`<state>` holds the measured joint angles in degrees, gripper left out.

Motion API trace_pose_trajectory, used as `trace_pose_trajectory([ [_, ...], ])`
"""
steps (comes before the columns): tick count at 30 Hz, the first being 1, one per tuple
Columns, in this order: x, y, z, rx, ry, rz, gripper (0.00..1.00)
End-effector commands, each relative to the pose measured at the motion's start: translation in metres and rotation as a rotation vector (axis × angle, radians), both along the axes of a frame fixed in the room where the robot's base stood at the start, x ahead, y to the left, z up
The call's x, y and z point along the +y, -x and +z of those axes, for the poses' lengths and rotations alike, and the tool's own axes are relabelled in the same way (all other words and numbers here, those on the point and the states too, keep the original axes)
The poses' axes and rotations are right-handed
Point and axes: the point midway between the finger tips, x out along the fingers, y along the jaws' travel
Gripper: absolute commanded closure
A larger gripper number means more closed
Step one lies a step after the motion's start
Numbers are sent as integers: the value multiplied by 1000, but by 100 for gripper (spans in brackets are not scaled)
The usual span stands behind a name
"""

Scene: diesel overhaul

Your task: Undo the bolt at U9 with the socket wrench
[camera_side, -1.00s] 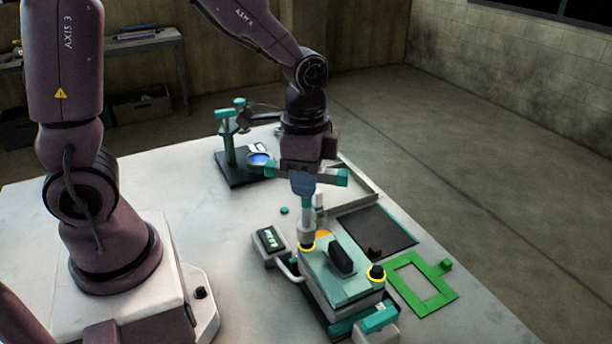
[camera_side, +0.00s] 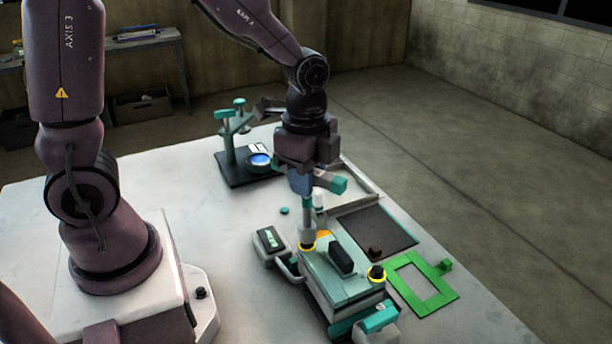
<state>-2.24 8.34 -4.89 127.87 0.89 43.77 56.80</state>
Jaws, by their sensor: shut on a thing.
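My gripper (camera_side: 303,177) is shut on the blue-handled socket wrench (camera_side: 307,220) and holds it upright. The wrench's grey socket end sits down at a yellow-ringed bolt position (camera_side: 308,246) on the far left corner of the teal engine block (camera_side: 342,279). The bolt under the socket is hidden. I cannot read any U9 label.
A black block (camera_side: 341,260) sits on top of the engine block. A small display box (camera_side: 269,243) stands to its left, a green frame (camera_side: 424,287) to its right. A dark mat (camera_side: 378,232) and a teal stand (camera_side: 231,147) are behind.

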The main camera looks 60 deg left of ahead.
Motion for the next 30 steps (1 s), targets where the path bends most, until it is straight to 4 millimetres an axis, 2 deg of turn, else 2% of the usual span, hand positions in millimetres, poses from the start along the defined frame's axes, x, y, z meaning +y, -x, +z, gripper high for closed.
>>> trace_pose_trajectory([
  [13, 0, 0, -16, 1, 0, 1, 100],
  [17, 0, 0, -15, -1, 0, 44, 100],
  [30, -1, 0, -14, -2, 1, 735, 100],
])
